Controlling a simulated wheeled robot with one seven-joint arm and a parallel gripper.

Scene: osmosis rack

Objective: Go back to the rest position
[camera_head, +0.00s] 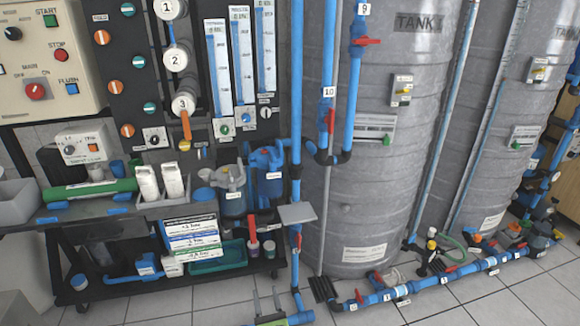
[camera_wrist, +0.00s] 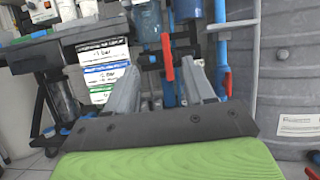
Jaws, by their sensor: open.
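My gripper (camera_head: 267,300) is low in the head view, in front of the rack's lower right corner. In the wrist view (camera_wrist: 162,88) its two grey fingers stand apart with nothing held between them. No marker of a rest position shows.
Two tall grey tanks (camera_head: 375,200) stand at the right, with blue pipes (camera_head: 440,281) along the floor before them. The rack's lower shelf (camera_head: 130,284) holds a labelled box (camera_head: 193,232) and a green tray (camera_head: 222,257). The tiled floor (camera_head: 420,312) is open at the front.

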